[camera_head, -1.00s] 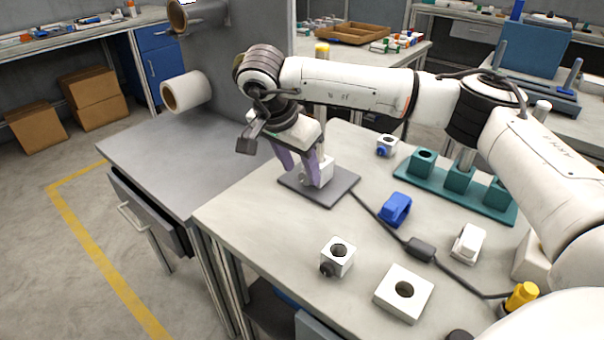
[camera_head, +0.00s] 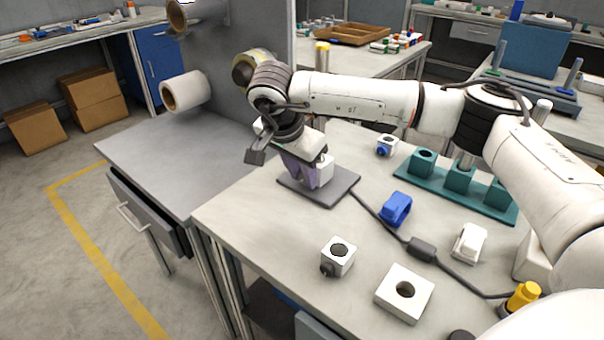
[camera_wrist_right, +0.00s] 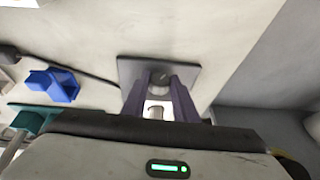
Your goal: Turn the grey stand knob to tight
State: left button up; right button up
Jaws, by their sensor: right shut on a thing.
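The stand is a white block (camera_head: 325,171) on a dark grey base plate (camera_head: 342,188), near the back left of the workbench. My right gripper (camera_head: 304,182) comes down on the left side of the block, its purple fingers low over the plate. In the right wrist view the base plate (camera_wrist_right: 185,70) lies under the fingers. A round grey knob (camera_wrist_right: 160,78) shows between the fingertips, and the right gripper (camera_wrist_right: 159,84) is shut on it. In the head view the fingers hide the knob. Its tight marking cannot be read. My left gripper is not in view.
A dark cable runs from the plate past a blue clip (camera_head: 396,209) to a yellow-capped part (camera_head: 524,294). A teal rack (camera_head: 458,182) stands at right. A steel side table (camera_head: 165,165) adjoins at left.

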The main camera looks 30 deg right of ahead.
jog(key=t+b, duration=0.1)
jog(key=b, duration=0.1)
jog(key=f+t+b, duration=0.1)
jog(key=b, duration=0.1)
jog(key=shift+s+d+y, duration=0.15)
jog(key=shift+s+y, duration=0.1)
jog(key=shift+y, duration=0.15)
jog(key=shift+s+r+m+t+b, duration=0.1)
jog(key=shift+r+m+t+b, duration=0.15)
jog(key=shift+t+b, duration=0.5)
jog(key=shift+r, duration=0.2)
jog(key=o, duration=1.1)
jog(key=shift+c, duration=0.2)
